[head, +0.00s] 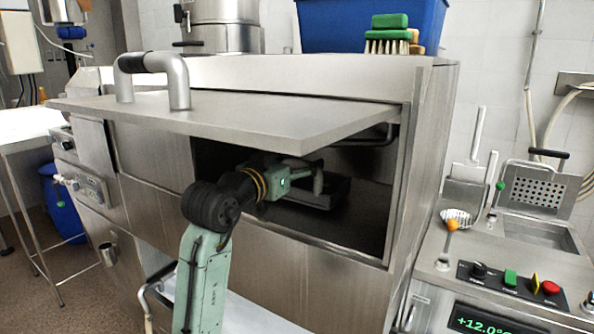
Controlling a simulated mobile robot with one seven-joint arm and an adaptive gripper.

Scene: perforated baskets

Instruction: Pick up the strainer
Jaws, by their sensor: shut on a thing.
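My gripper (312,181) is inside the dark opening of a steel cabinet, under its raised lid. It is shut at the near side of a dark tray-like thing (338,188); shadow and the gripper itself hide the exact grip. Whether this dark thing is a strainer, I cannot tell. A small pale perforated bowl (458,215), which looks like a strainer, lies on the steel counter at right, well apart from my gripper. An orange knob shows in front of it.
The raised steel lid (240,115) overhangs my arm, and the opening's right wall (405,185) stands close. A perforated steel basket (541,186) is at the far right. A blue bin (360,25) and green brush (388,36) sit on top.

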